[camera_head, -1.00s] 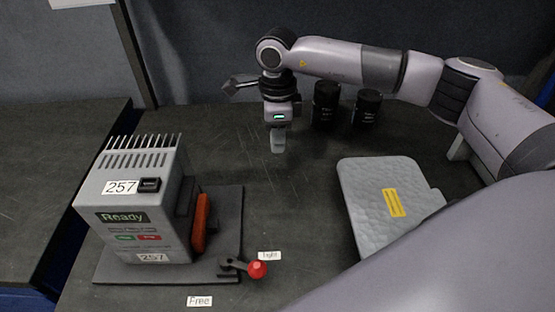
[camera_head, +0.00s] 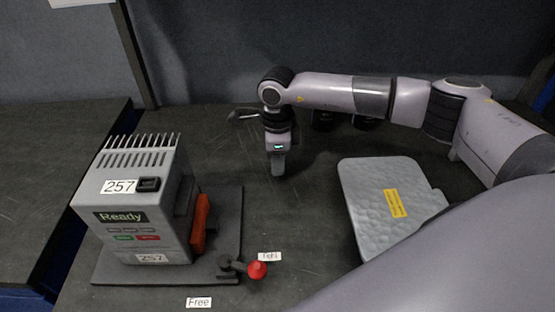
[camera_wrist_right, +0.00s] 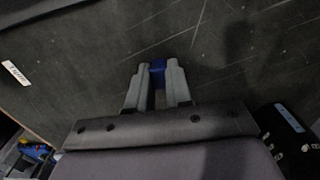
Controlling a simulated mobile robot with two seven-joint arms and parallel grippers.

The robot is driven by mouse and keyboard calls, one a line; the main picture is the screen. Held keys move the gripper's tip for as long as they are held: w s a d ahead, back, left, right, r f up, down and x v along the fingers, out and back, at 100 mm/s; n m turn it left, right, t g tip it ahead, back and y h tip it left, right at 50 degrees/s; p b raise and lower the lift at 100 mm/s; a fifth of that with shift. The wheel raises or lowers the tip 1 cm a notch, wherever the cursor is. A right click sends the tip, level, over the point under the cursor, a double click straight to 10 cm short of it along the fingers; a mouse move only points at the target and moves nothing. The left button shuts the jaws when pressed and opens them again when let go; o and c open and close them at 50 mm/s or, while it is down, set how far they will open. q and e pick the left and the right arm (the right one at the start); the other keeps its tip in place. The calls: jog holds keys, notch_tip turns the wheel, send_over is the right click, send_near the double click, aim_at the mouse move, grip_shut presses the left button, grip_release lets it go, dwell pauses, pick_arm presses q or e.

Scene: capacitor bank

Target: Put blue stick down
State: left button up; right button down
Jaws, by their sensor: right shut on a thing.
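My right gripper (camera_head: 278,165) points down over the dark table (camera_head: 300,215), in front of the back wall. The right wrist view shows its two grey fingers (camera_wrist_right: 158,80) shut on the blue stick (camera_wrist_right: 158,66). Only a short blue end shows between the fingertips; the rest is hidden. In the head view the stick cannot be made out. I cannot tell whether the stick touches the table. My left gripper is not in view.
A grey device (camera_head: 140,205) marked 257 and "Ready", with an orange handle (camera_head: 199,222), stands at left. A red-knobbed lever (camera_head: 257,270) is at its base. A grey textured block (camera_head: 375,185) with a yellow label lies at right. Black cylinders (camera_head: 323,120) stand behind my right arm.

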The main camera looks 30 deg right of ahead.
jog(key=shift+f, duration=0.4)
jog(key=c, duration=1)
grip_release()
jog(key=shift+c, duration=0.2)
jog(key=shift+r, duration=0.15)
jog(key=shift+r, duration=0.3)
notch_tip(320, 180, up, 12)
jog(key=p, duration=0.1)
jog(key=shift+r, duration=0.2)
jog(key=shift+s, duration=0.1)
